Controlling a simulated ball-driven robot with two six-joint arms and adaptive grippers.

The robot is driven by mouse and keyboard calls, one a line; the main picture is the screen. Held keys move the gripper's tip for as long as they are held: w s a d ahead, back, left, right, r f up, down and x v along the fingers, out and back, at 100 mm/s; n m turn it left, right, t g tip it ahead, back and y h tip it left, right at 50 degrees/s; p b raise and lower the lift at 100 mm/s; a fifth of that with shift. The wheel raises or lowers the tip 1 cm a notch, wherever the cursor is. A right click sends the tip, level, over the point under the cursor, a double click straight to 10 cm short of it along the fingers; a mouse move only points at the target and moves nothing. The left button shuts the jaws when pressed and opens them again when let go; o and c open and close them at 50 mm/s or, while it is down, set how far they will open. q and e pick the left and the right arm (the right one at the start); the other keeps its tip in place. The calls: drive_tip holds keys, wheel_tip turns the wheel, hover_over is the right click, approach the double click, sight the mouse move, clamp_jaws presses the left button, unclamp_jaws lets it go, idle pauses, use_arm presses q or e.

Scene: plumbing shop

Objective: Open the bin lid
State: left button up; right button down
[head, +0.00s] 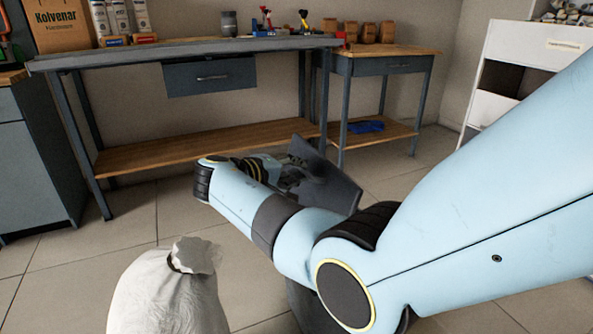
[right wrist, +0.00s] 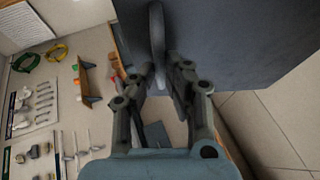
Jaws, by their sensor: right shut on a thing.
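The dark grey bin lid (head: 335,182) stands tilted up in the middle of the head view, behind my right arm. My right gripper (head: 290,178) is beside it, partly hidden by my own wrist. In the right wrist view the gripper (right wrist: 160,76) is shut on a thin grey rounded piece, apparently the lid's handle (right wrist: 157,32), in front of the lid's broad dark face (right wrist: 230,45). A dark part of what looks like the bin (head: 305,308) shows below my arm; most of it is hidden. My left gripper is not in view.
A white tied sack (head: 165,295) stands on the floor at lower left. A workbench (head: 190,48) with a lower wooden shelf is behind the lid, a smaller wood-topped table (head: 390,52) is to its right, and a white cabinet (head: 520,45) stands far right. Tiled floor is open between.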

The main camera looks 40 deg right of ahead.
drive_tip(key=shift+s+a+f, duration=0.15)
drive_tip(key=shift+a+f, duration=0.05)
drive_tip(key=shift+f, duration=0.3)
drive_tip(key=c, duration=1.4)
unclamp_jaws()
drive_tip(key=shift+f, duration=0.1)
drive_tip(key=shift+d, duration=0.1)
drive_tip(key=shift+r, duration=0.2)
drive_tip(key=v, duration=0.7)
drive_tip(key=shift+r, duration=0.1)
